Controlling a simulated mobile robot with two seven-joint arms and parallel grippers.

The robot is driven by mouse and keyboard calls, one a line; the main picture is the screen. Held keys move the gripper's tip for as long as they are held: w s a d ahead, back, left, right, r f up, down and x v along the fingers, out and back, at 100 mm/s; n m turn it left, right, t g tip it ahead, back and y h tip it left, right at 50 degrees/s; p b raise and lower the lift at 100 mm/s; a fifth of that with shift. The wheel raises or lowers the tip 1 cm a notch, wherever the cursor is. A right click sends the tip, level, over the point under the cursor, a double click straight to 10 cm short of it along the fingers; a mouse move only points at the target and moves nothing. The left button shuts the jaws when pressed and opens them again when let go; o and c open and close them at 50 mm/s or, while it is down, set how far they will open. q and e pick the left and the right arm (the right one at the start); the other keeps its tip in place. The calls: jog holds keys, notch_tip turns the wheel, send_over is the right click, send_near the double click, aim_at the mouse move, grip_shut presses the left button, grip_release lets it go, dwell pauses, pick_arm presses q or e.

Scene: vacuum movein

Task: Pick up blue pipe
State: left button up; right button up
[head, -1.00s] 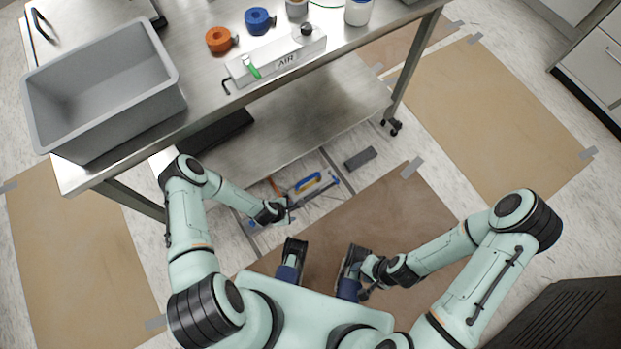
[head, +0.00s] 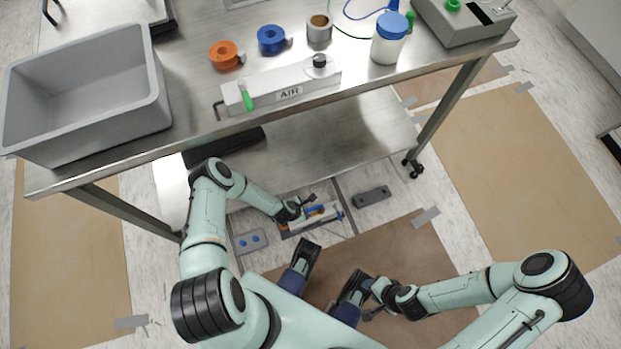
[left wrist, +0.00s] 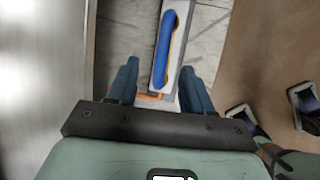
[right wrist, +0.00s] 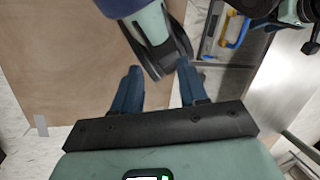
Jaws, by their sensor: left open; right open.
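A long blue rounded piece (left wrist: 163,48), which looks like the blue pipe, lies on a pale narrow case on the floor, with a yellow edge beside it. In the left wrist view it runs between my open left fingers (left wrist: 158,68), with no visible grip on it. In the head view my left gripper (head: 303,207) is low over the case and partly hides the blue piece (head: 315,211). The case also shows at the upper right of the right wrist view. My right gripper (right wrist: 160,68) is open and empty, with a dark foot-like part of my body close ahead.
A steel table (head: 190,125) with a lower shelf (head: 340,145) stands over the work area. It carries a grey bin (head: 85,125), tape rolls, a white AIR box (head: 285,85) and a jar (head: 388,45). A grey block (head: 372,197) and a small panel (head: 250,241) lie on the floor.

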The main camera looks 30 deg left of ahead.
aim_at(311, 210)
pick_arm(q)
jog(key=b+x, duration=0.2)
jog(key=x, duration=0.2)
jog(key=shift+b, duration=0.35)
jog(key=shift+w+d+f, duration=0.1)
jog(key=shift+w+f, duration=0.05)
jog(key=shift+w, duration=0.05)
jog(key=shift+w+d+f+b, duration=0.1)
jog(key=shift+f+b, duration=0.25)
jog(key=shift+b, duration=0.1)
jog(key=b+x, duration=0.2)
jog(key=x, duration=0.1)
jog(key=shift+d, duration=0.25)
jog(key=shift+w+d+f+b, duration=0.1)
jog(key=shift+w+f+b, duration=0.15)
jog(key=shift+f+b, duration=0.45)
jog(key=shift+r, duration=0.15)
grip_shut()
pick_arm(e)
jog(key=w+d+f+t, duration=0.1)
jog(key=w+d+f, duration=0.1)
jog(key=f, duration=0.3)
jog(key=w+d+f+m+h, duration=0.1)
jog(key=w+d+f, duration=0.2)
jog(key=w+f, duration=0.1)
jog(key=shift+w+d+f+t, duration=0.15)
jog(key=shift+f+t, duration=0.25)
jog(key=shift+f, duration=0.25)
